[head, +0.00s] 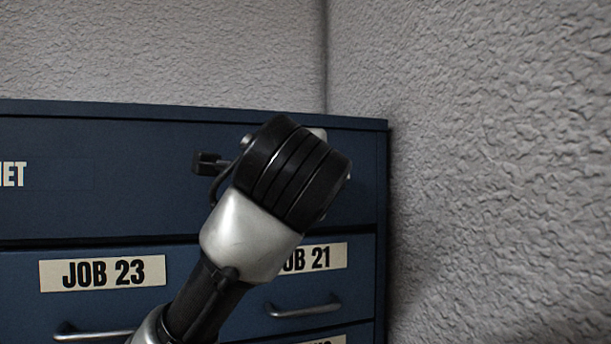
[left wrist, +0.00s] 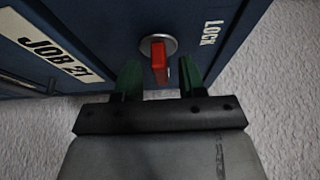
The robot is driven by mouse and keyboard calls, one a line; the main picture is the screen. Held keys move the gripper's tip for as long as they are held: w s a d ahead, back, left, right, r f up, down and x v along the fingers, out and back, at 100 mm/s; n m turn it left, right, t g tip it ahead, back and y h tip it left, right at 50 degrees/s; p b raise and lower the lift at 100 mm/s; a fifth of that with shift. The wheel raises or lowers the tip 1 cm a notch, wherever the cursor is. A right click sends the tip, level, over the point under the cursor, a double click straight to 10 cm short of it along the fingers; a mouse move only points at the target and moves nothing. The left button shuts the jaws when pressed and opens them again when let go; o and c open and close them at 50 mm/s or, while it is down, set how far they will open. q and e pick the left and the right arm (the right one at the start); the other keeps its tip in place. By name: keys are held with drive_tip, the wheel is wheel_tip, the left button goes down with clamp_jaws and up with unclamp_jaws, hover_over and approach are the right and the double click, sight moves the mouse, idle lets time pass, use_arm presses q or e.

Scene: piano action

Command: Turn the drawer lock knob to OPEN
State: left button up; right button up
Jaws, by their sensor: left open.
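The lock knob (left wrist: 160,62) is a red bar on a round silver base (left wrist: 146,43), set in the blue cabinet face in the left wrist view. The bar runs up and down in that picture. The LOCK label (left wrist: 211,33) is to its right, turned sideways; I see no OPEN label. My left gripper (left wrist: 159,76) is open, with one green finger on each side of the red bar and a gap showing on both sides. In the head view my left arm hides the knob and the fingers. My right gripper is not in view.
The blue cabinet (head: 100,190) has drawers labelled JOB 23 (head: 102,272) and JOB 21 (head: 320,257), each with a metal handle (head: 303,308). A rough grey wall (head: 490,170) stands close to the cabinet's right side, and another is behind it.

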use_arm(q)
drive_tip(key=s+b, duration=0.5)
drive_tip(key=s, duration=0.5)
drive_tip(key=shift+s+a, duration=0.35)
